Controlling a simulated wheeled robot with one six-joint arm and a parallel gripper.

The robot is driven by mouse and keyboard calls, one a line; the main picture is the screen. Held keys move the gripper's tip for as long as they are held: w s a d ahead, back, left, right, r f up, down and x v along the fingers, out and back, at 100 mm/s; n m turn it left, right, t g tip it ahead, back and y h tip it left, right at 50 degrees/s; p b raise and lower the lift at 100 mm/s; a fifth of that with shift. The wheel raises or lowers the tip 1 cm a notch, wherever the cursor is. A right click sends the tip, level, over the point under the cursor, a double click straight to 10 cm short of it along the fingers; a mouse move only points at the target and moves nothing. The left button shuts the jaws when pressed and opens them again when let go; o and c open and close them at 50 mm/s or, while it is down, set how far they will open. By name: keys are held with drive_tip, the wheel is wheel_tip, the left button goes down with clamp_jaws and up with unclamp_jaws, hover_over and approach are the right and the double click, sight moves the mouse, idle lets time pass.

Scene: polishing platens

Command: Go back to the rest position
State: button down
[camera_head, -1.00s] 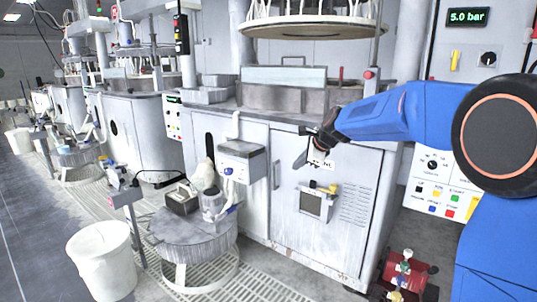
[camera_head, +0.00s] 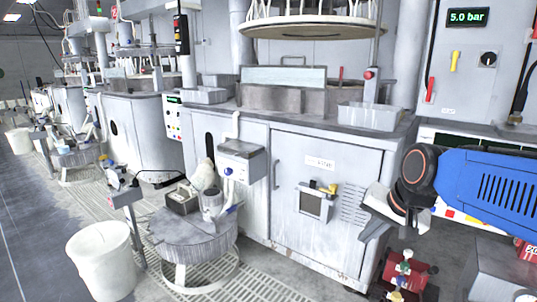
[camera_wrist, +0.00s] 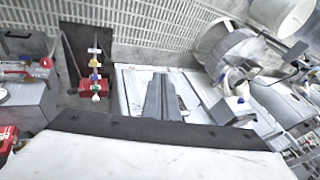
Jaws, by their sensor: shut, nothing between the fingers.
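My gripper (camera_head: 366,232) hangs at the right of the head view, in front of the right edge of the grey polishing machine (camera_head: 290,232). Its fingers point down and to the left. In the wrist view the grey fingers (camera_wrist: 163,98) lie side by side, shut and empty. No rest mark or stand for the arm shows in either view.
A red cart with small valves (camera_head: 405,275) stands on the floor below my gripper. A round grey stand (camera_head: 190,240) and a white bucket (camera_head: 103,262) are at the left. A control cabinet (camera_head: 466,75) is behind. Metal trays (camera_head: 370,117) sit on the machine top.

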drive_tip(key=s+d+f+n+h, duration=0.1)
drive_tip(key=s+d+f+n, duration=0.1)
drive_tip(key=s, duration=0.5)
drive_tip(key=s+d+f+n, duration=0.3)
drive_tip(key=s+f, duration=0.2)
drive_tip(key=s, duration=0.3)
drive_tip(key=shift+s+f+n+g+h, duration=0.15)
drive_tip(key=shift+f+n+g+h, duration=0.15)
drive_tip(key=shift+f+n+h, duration=0.1)
